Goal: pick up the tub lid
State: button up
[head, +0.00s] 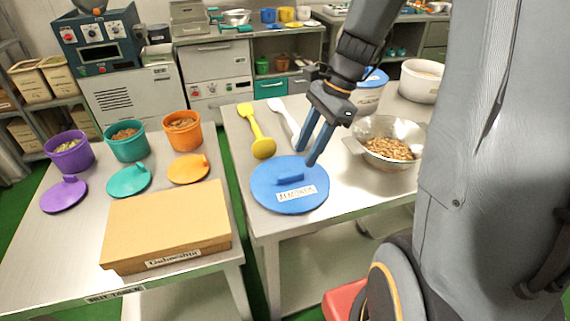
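A blue round lid (268,193) with a raised bar handle and a paper label lies flat near the front left corner of the right-hand steel table. My gripper (305,156) is over the lid's far right edge, its two blue fingers spread apart and pointing down. Nothing is between the fingers. They look above and just behind the handle; whether a tip touches the lid I cannot tell. Smaller purple (64,195), teal (129,181) and orange (188,169) lids lie on the left table, each in front of its matching tub.
A steel bowl of nuts (357,147) stands right of the gripper. A yellow paddle (257,131) and a white utensil (283,115) lie behind the lid. A cardboard box (167,222) sits on the left table, across a gap.

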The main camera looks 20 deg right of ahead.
aim_at(291, 173)
jog(key=shift+m, duration=0.3)
jog(key=shift+w+a+p+x, duration=0.15)
jog(key=shift+p+x, duration=0.1)
jog(key=shift+x, duration=1)
jog(key=shift+w+p+x, duration=0.2)
jog(key=shift+x, duration=1.05)
jog(key=shift+w+a+p+x, duration=0.15)
jog(key=shift+p+x, duration=0.1)
jog(key=shift+x, duration=0.95)
jog(key=shift+r, duration=0.1)
grip_shut()
